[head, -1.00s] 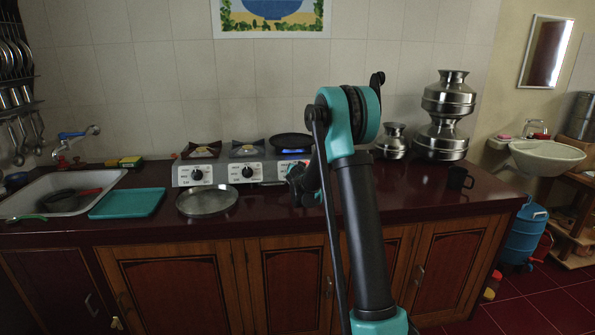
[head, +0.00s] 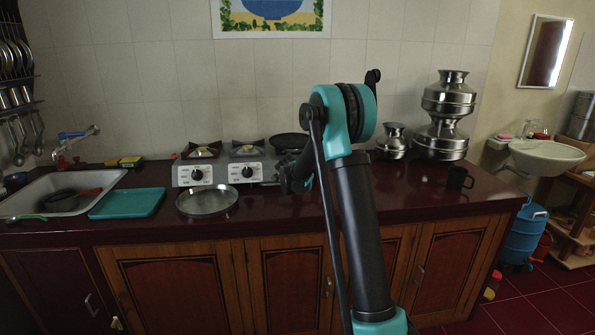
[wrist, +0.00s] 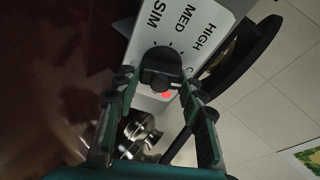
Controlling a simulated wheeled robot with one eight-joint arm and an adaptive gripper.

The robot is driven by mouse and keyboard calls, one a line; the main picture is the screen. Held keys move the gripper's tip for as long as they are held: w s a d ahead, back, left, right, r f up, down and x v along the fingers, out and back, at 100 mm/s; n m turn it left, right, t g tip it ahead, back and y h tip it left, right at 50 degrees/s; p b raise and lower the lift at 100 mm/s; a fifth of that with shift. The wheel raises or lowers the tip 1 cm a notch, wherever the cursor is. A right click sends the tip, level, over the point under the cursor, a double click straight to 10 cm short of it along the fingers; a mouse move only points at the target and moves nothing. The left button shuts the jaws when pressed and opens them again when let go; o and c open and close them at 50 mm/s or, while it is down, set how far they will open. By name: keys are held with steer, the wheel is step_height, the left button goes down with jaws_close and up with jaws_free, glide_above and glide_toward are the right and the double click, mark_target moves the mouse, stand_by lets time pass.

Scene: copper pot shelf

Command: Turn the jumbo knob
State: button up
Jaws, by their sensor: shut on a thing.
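In the wrist view a black knob (wrist: 160,66) stands on a pale stove panel marked SIM, MED and HIGH (wrist: 183,25). My gripper (wrist: 158,88) has one finger on each side of the knob and is shut on it. A small red spot shows just below the knob. In the head view my gripper (head: 288,176) is at the right end of the stove (head: 222,172). My arm hides the knob there. The stove's left knob (head: 196,174) and middle knob (head: 247,172) are in plain view, apart from my gripper.
A dark pan (head: 289,141) sits on the right burner. A round metal lid or plate (head: 207,201) lies in front of the stove. Steel pots (head: 441,140) and a black mug (head: 458,178) stand to the right. A teal tray (head: 127,204) lies beside the sink.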

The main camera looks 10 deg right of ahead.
steer(key=shift+m+g, duration=0.4)
steer(key=shift+m, duration=0.9)
steer(key=o, duration=1.2)
steer(key=shift+c, duration=0.2)
steer(key=v, duration=1.2)
